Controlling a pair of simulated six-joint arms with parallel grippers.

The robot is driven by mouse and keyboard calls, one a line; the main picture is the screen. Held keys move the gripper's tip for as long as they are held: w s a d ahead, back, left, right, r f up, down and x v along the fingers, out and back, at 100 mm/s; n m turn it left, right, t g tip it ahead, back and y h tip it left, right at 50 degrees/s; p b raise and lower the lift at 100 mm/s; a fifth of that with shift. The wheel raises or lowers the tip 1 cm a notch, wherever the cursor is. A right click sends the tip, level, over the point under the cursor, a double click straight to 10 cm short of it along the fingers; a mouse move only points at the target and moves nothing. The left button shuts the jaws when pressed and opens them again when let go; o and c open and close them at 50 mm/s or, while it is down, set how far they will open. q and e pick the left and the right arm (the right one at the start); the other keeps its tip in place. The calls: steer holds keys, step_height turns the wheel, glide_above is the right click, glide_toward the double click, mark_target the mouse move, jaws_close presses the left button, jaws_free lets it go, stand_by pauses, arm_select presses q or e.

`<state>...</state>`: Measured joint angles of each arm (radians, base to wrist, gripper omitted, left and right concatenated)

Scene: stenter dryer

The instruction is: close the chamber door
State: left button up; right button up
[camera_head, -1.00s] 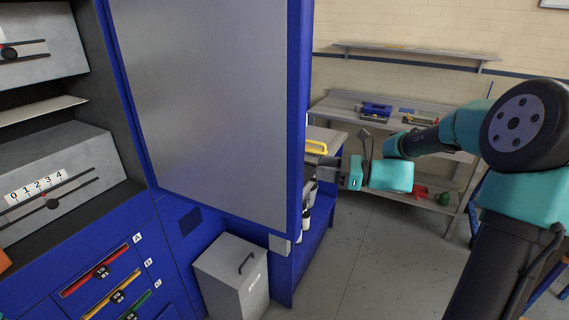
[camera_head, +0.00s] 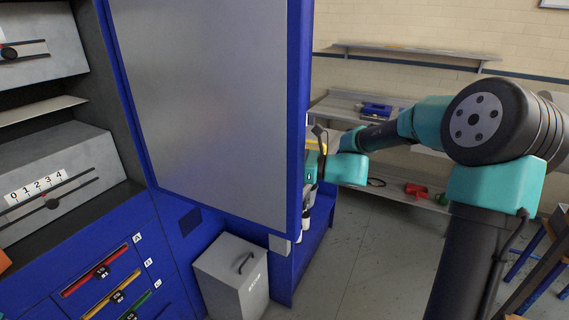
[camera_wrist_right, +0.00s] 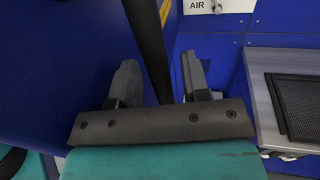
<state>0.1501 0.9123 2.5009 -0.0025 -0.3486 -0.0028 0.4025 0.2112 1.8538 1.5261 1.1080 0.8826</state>
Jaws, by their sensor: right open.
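The chamber door (camera_head: 210,100) is a large grey panel in a blue frame. It stands swung out from the blue machine in the head view. My right gripper (camera_wrist_right: 160,60) is open, with one finger on each side of a long black bar (camera_wrist_right: 147,35). The bar runs beside a blue surface at the left of the right wrist view; whether the fingers touch it I cannot tell. In the head view my right arm reaches behind the door's right edge, which hides the fingertips. My left gripper is not in view.
A grey lidded bin (camera_head: 233,275) stands on the floor below the door. Shelves (camera_head: 345,105) with tools stand at the back wall. A dark mesh panel (camera_wrist_right: 295,105) lies on a grey surface right of my right gripper. The floor at centre right is clear.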

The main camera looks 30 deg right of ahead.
steer(key=shift+c, duration=0.2)
jaws_close()
stand_by(0.3)
